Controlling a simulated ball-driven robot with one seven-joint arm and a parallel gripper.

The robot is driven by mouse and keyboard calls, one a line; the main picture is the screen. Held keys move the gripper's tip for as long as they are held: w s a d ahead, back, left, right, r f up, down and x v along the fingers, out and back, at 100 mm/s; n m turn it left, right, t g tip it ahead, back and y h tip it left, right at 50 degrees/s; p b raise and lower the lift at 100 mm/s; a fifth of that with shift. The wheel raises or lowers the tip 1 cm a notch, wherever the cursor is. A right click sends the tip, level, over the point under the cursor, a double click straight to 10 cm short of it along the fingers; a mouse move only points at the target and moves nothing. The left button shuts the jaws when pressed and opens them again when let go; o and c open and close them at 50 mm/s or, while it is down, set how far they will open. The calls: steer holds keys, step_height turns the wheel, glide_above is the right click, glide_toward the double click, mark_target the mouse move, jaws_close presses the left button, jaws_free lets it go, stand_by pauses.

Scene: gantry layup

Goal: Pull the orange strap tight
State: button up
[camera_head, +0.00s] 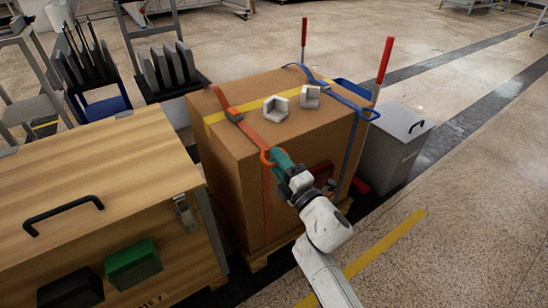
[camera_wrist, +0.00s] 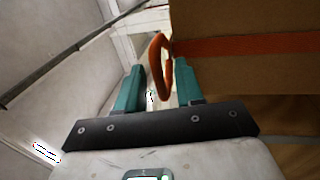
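The orange strap (camera_head: 250,132) runs over the top of a large cardboard box (camera_head: 226,160), through a dark buckle (camera_head: 233,115), and down the near side. Its orange pull ring (camera_head: 266,157) hangs at the top edge. My gripper (camera_head: 278,157) reaches the ring from the right. In the wrist view the teal fingers of my gripper (camera_wrist: 159,67) are apart, with the ring (camera_wrist: 154,62) between them, nearer the right finger. I cannot tell whether that finger touches it. The strap (camera_wrist: 245,46) lies flat across the box face there.
A blue strap (camera_head: 345,100) with a blue ring crosses the box's right side. Two grey corner pieces (camera_head: 276,108) lie on top. Red-topped poles (camera_head: 385,60) stand behind. A wooden crate (camera_head: 90,180) is close on the left and a grey bin (camera_head: 392,148) on the right.

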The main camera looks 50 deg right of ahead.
steer(key=shift+x, duration=0.95)
jaws_close()
